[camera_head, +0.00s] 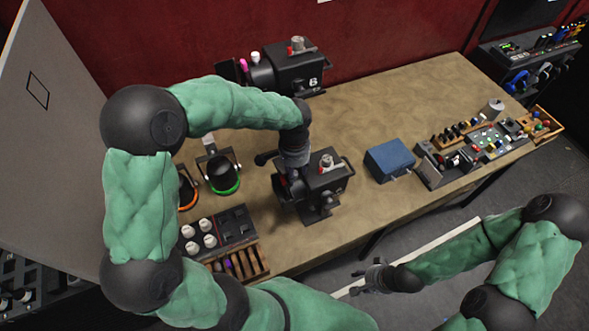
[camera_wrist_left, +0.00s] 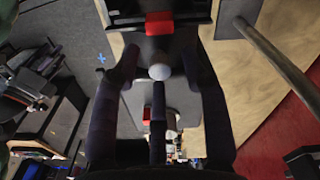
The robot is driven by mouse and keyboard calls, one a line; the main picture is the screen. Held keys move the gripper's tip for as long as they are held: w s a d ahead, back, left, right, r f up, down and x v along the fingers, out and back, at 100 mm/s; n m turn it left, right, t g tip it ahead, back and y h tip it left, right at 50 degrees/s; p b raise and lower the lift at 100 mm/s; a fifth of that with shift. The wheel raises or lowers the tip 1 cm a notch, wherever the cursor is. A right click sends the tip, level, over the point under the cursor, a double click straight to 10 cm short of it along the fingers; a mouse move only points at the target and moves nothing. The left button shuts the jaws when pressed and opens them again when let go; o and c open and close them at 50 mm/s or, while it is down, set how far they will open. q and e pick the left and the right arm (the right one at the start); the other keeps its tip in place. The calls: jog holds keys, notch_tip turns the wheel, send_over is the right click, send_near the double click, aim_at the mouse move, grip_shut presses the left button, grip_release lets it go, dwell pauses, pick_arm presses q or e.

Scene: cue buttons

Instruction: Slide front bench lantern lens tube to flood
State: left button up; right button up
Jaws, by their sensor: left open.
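The front bench lantern (camera_head: 325,184), a black box with a grey knob on top, stands on the bench in the middle of the head view. My left gripper (camera_head: 282,172) is at its left side and hides most of the lens tube. In the left wrist view, my left gripper (camera_wrist_left: 160,52) is open. A round white knob (camera_wrist_left: 160,71) shows between its fingers, with a red block (camera_wrist_left: 160,22) beyond it. I cannot tell whether the fingers touch the knob. My right gripper (camera_head: 372,279) is off the bench's front edge, too small to read.
A lamp with a green ring (camera_head: 228,186) and a tray of white knobs (camera_head: 238,222) are left of the front lantern. A blue box (camera_head: 389,159) and control panels (camera_head: 491,140) are to the right. The bench (camera_head: 400,105) is clear behind the blue box.

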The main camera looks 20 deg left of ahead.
pick_arm(q)
grip_shut()
jog(key=shift+w+d+b, duration=0.3)
jog(key=shift+w, duration=0.1)
jog(key=shift+c, duration=0.5)
grip_release()
jog(key=shift+o, duration=0.5)
jog(key=shift+w+d, duration=0.15)
